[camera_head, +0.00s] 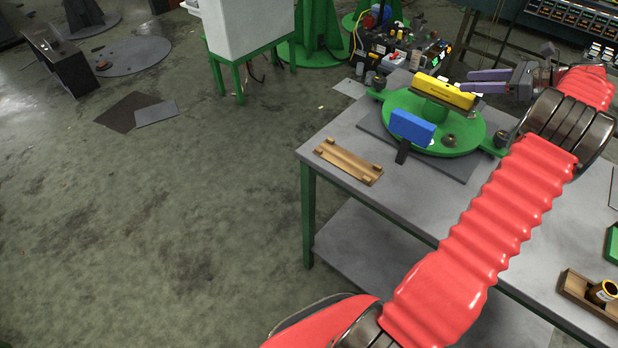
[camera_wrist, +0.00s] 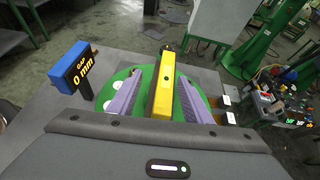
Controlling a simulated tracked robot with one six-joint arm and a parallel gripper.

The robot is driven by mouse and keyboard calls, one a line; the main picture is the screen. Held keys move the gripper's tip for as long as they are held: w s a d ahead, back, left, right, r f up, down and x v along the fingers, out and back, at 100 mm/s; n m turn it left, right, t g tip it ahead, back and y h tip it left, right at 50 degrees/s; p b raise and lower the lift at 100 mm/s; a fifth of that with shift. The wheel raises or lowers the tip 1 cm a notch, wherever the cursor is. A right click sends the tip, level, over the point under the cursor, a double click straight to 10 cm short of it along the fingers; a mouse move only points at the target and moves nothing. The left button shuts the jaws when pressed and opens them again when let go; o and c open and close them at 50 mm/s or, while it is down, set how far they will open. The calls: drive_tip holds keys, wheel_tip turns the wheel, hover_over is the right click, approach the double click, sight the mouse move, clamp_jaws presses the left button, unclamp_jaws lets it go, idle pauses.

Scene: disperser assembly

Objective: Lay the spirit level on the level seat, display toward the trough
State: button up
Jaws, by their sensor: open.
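The yellow spirit level (camera_head: 444,92) lies flat on top of a raised support at the middle of the green round fixture (camera_head: 462,133). The support is mostly hidden under it, and the level's display is not clearly visible. My gripper (camera_head: 487,82) is just right of the level, its purple fingers spread. In the wrist view the level (camera_wrist: 163,92) runs lengthwise between the fingers, with a visible space on both sides. My gripper (camera_wrist: 157,98) is open and empty. I cannot tell which part is the trough.
A blue display (camera_head: 412,127), reading "GAP 0 mm" in the wrist view (camera_wrist: 78,69), stands on a black post at the fixture's near edge. A wooden cradle (camera_head: 348,161) lies on the table's left. A wooden holder (camera_head: 590,297) with a yellow-black cylinder is at lower right. Cluttered gear (camera_head: 395,45) stands behind.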

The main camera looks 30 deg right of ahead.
drive_tip(key=w+a+r+n+g, duration=0.2)
drive_tip(key=w+a+r+n, duration=0.1)
drive_tip(key=a, duration=0.6)
drive_tip(key=w+a+r+n+g, duration=0.2)
drive_tip(key=w+a+n, duration=0.1)
drive_tip(key=a, duration=0.7)
drive_tip(key=w+a+r+n+g, duration=0.1)
drive_tip(key=w+a+r+n, duration=0.2)
drive_tip(key=a, duration=0.6)
drive_tip(key=s+a+r+n+g+h, duration=0.15)
drive_tip(key=a+n, duration=0.25)
drive_tip(key=a, duration=0.4)
drive_tip(key=s+a+f+n+g+h, duration=0.1)
drive_tip(key=s+a+n, duration=0.2)
drive_tip(key=a, duration=0.5)
drive_tip(key=s+a+f+n+h, duration=0.1)
drive_tip(key=s+a+f+n, duration=0.2)
drive_tip(key=s+a+n, duration=0.4)
drive_tip(key=s+a+f+n+t+h, duration=0.1)
drive_tip(key=s+a+f+n+h, duration=0.1)
drive_tip(key=s+a+n, duration=0.5)
drive_tip(key=s+a+f, duration=0.1)
drive_tip(key=s+a, duration=0.1)
drive_tip(key=s, duration=0.2)
drive_tip(key=shift+s+a, duration=0.2)
drive_tip(key=shift+s, duration=0.1)
drive_tip(key=shift+c, duration=0.4)
